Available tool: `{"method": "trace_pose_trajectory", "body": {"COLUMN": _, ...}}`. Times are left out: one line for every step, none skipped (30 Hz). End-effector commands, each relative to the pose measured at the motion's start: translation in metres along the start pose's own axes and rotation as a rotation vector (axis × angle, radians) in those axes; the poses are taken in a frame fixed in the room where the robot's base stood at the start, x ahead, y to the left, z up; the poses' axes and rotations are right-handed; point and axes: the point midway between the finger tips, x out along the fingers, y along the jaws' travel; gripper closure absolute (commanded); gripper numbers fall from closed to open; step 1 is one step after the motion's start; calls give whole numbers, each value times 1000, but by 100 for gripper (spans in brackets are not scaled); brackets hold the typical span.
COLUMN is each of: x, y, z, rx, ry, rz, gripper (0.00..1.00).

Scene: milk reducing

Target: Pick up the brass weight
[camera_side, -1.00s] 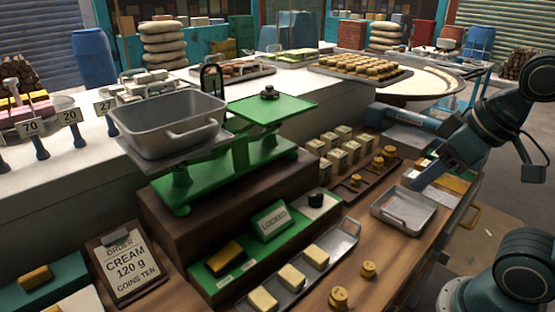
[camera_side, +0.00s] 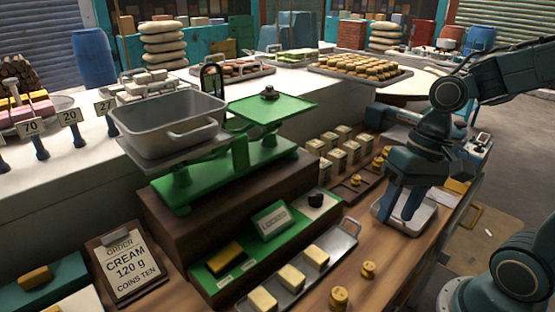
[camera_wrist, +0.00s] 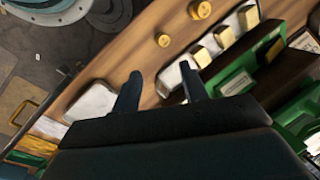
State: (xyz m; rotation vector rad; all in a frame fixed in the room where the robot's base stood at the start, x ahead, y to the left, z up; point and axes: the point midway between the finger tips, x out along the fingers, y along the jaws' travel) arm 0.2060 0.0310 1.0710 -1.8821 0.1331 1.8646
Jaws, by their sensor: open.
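Two brass weights stand on the wooden counter in the side view: a larger one (camera_side: 339,298) near the front edge and a smaller one (camera_side: 368,269) to its right. The wrist view also shows the larger weight (camera_wrist: 200,9) and the smaller weight (camera_wrist: 163,40), ahead of my fingertips. More brass weights (camera_side: 378,164) stand on a dark wooden rack with pale blocks. My gripper (camera_side: 403,212) points down over the small metal tray (camera_side: 425,222), apart from the weights. In the wrist view my gripper (camera_wrist: 160,74) is open, with nothing between its fingers.
A metal tray of cream blocks (camera_side: 348,238) lies left of the loose weights. The green balance scale (camera_side: 190,185) with a grey pan (camera_side: 170,125) stands on a brown plinth behind it. An order card (camera_side: 126,265) reads "CREAM 120 g COINS TEN". Bare counter lies around the smaller weight.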

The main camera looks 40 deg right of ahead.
Motion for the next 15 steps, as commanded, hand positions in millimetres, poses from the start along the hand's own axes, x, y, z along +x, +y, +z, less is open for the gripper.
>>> {"method": "trace_pose_trajectory", "body": {"x": 6, "y": 0, "z": -1, "rx": 48, "ry": -46, "rz": -14, "gripper": 56}}
{"method": "trace_pose_trajectory", "body": {"x": 10, "y": 0, "z": -1, "rx": 75, "ry": -70, "rz": -23, "gripper": 56}}
{"method": "trace_pose_trajectory", "body": {"x": 14, "y": -1, "z": -1, "rx": 112, "ry": -103, "rz": -36, "gripper": 56}}
{"method": "trace_pose_trajectory", "body": {"x": 16, "y": -1, "z": -1, "rx": 139, "ry": -128, "rz": -45, "gripper": 56}}
{"method": "trace_pose_trajectory", "body": {"x": 19, "y": -2, "z": -1, "rx": 167, "ry": -153, "rz": -55, "gripper": 56}}
{"method": "trace_pose_trajectory", "body": {"x": 23, "y": -2, "z": -1, "rx": 203, "ry": -187, "rz": -68, "gripper": 56}}
{"method": "trace_pose_trajectory", "body": {"x": 25, "y": -3, "z": -1, "rx": 232, "ry": -211, "rz": -77, "gripper": 56}}
{"method": "trace_pose_trajectory", "body": {"x": 28, "y": -3, "z": -1, "rx": 259, "ry": -236, "rz": -87, "gripper": 56}}
{"method": "trace_pose_trajectory", "body": {"x": 31, "y": -4, "z": 0, "rx": 296, "ry": -270, "rz": -100, "gripper": 56}}
{"method": "trace_pose_trajectory", "body": {"x": 33, "y": -4, "z": 0, "rx": 324, "ry": -296, "rz": -110, "gripper": 56}}
{"method": "trace_pose_trajectory", "body": {"x": 35, "y": -5, "z": 0, "rx": 352, "ry": -322, "rz": -119, "gripper": 56}}
{"method": "trace_pose_trajectory", "body": {"x": 37, "y": -5, "z": 0, "rx": 390, "ry": -357, "rz": -132, "gripper": 56}}
{"method": "trace_pose_trajectory", "body": {"x": 39, "y": -6, "z": 0, "rx": 418, "ry": -383, "rz": -142, "gripper": 56}}
{"method": "trace_pose_trajectory", "body": {"x": 40, "y": -6, "z": 0, "rx": 447, "ry": -409, "rz": -153, "gripper": 56}}
{"method": "trace_pose_trajectory", "body": {"x": 42, "y": -7, "z": 0, "rx": 484, "ry": -445, "rz": -166, "gripper": 56}}
